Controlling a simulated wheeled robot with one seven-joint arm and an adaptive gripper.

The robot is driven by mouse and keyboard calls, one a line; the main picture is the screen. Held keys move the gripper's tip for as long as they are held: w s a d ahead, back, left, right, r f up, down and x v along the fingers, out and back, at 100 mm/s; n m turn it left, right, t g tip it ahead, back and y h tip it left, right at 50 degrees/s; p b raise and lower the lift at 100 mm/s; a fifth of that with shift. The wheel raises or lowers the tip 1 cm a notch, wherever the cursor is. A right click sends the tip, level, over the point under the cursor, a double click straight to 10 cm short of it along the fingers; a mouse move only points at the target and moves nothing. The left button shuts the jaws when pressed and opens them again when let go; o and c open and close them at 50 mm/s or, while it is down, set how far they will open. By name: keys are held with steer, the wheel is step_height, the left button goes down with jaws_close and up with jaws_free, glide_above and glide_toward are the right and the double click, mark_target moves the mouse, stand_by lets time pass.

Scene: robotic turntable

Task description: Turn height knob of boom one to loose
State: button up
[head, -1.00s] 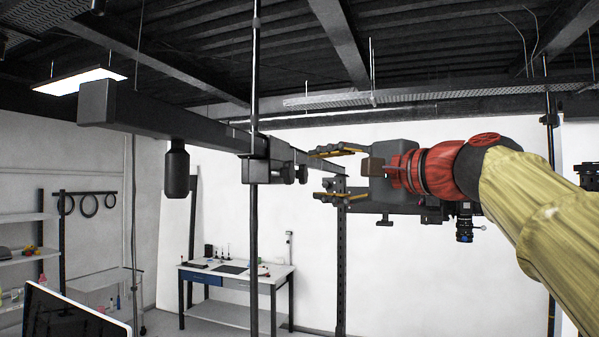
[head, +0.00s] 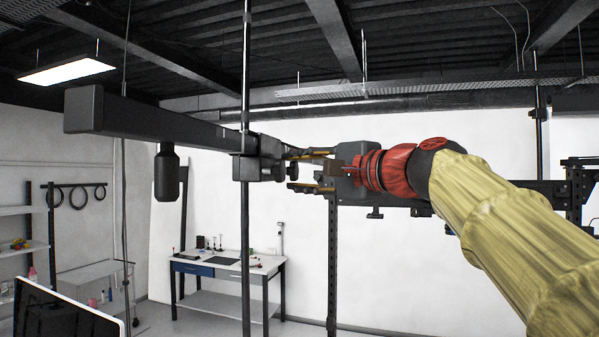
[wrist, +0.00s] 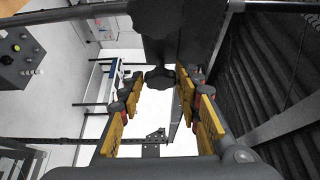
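Boom one appears to be the thick grey beam (head: 150,120) at the left in the head view, held on a vertical pole by a dark clamp block (head: 246,167). A dark knob (head: 292,170) sticks out from the clamp's right side; it also shows in the wrist view (wrist: 160,78). I cannot read whether it is tight or loose. My gripper (head: 289,170) is open, coming from the right, with one yellow-padded finger above the knob and one below. In the wrist view the knob lies between the tips of my gripper (wrist: 159,84), with gaps on both sides.
The vertical pole (head: 246,260) runs floor to ceiling through the clamp. A dark cylinder (head: 167,175) hangs under the beam. A workbench (head: 226,266) stands behind, and a monitor (head: 60,312) is at the lower left. Space below my gripper looks open.

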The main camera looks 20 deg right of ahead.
steer(key=c, duration=0.6)
steer(key=shift+c, duration=0.4)
